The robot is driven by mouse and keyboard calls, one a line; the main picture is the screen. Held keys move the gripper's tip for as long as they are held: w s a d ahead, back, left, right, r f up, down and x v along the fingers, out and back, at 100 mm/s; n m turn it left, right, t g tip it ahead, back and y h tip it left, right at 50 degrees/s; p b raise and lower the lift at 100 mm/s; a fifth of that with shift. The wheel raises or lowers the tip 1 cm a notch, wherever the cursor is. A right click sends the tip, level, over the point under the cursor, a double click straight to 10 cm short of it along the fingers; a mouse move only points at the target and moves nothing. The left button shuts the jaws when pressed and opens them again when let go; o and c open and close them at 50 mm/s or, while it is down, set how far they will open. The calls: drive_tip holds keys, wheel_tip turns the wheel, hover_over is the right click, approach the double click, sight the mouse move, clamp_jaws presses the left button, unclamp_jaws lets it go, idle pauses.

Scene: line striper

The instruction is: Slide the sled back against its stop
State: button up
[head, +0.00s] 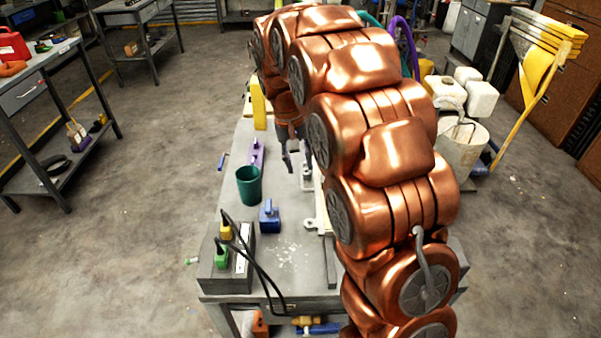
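My gripper (294,156) points down over the workbench (281,248), near its far end. Its dark fingers look spread apart, with nothing clearly between them. A small pale grey metal piece (307,178) stands just in front of and to the right of the fingers, beside a long narrow rail (319,200); it may be the sled, but it is too small to be sure. I cannot tell whether the fingers touch it. A pale lug with a hole (310,224) lies nearer along the rail. My copper arm hides the bench's right side, and I cannot make out the stop.
On the bench are a green cup (249,185), a blue block (269,217), a purple piece (257,153) and a grey box with yellow and green plugs (226,268) and black cables. A yellow upright piece (258,104) stands at the far end.

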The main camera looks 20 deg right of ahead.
drive_tip(key=m, duration=0.1)
approach(301, 177)
drive_tip(key=shift+h, duration=0.3)
drive_tip(key=shift+s+d+f+p, duration=0.15)
drive_tip(key=shift+f+p, duration=0.15)
drive_tip(key=shift+f, duration=1.05)
drive_tip(key=shift+s+d+f+p, duration=0.1)
drive_tip(key=shift+d+f+p, duration=0.15)
drive_tip(key=shift+f, duration=1.1)
drive_tip(key=shift+s+d+f+p, duration=0.1)
drive_tip(key=shift+f+p, duration=0.25)
drive_tip(key=shift+f, duration=1)
clamp_jaws()
